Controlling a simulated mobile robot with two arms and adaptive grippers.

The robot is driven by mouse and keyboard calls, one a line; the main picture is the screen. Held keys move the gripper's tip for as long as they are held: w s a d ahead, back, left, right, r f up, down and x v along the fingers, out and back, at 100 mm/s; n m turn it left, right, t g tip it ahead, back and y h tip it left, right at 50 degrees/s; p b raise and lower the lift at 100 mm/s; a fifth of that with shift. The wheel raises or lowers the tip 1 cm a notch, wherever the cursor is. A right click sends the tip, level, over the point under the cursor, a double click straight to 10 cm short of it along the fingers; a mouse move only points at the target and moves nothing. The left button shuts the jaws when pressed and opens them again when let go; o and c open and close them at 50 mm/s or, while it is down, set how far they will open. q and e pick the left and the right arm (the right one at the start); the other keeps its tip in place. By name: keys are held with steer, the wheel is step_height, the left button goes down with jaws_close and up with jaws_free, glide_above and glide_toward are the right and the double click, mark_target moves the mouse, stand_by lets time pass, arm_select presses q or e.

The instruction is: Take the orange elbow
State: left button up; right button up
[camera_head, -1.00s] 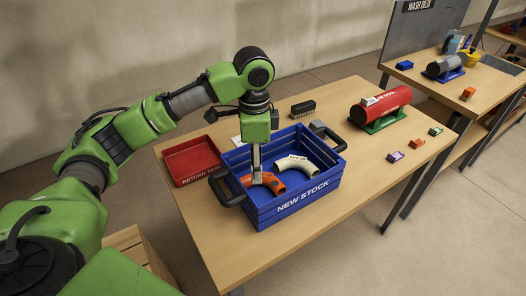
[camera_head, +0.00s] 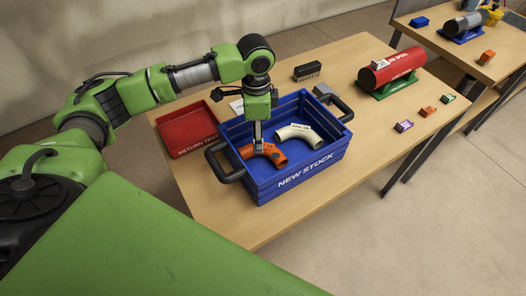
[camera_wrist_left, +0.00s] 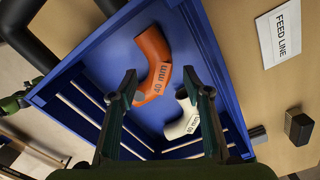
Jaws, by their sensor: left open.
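The orange elbow (camera_head: 265,152) lies in the blue NEW STOCK crate (camera_head: 300,176), on its left side. In the left wrist view the orange elbow (camera_wrist_left: 153,62) bears a "40 mm" label. A white elbow (camera_head: 300,134) lies beside it to the right; it also shows in the left wrist view (camera_wrist_left: 182,115) with a "40 mm" label. My left gripper (camera_head: 258,146) points down into the crate over the orange elbow. In the left wrist view its fingers (camera_wrist_left: 160,85) are spread apart, with nothing held between them. My right gripper is not in view.
A red return tray (camera_head: 187,130) stands left of the crate. The crate has dark handles (camera_head: 222,163). A brush (camera_head: 307,71) lies behind. A red cylinder on a green stand (camera_head: 390,70) and small coloured blocks (camera_head: 428,111) are at the right. The table's front right is clear.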

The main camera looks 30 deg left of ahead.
mark_target(262, 156)
arm_select(q)
step_height(262, 156, down, 4)
steer(key=shift+s+r+p, duration=0.15)
steer(key=shift+p, duration=0.3)
steer(key=shift+a+f, duration=0.1)
steer(key=shift+f, duration=0.45)
steer(key=c, duration=1.2)
jaws_close()
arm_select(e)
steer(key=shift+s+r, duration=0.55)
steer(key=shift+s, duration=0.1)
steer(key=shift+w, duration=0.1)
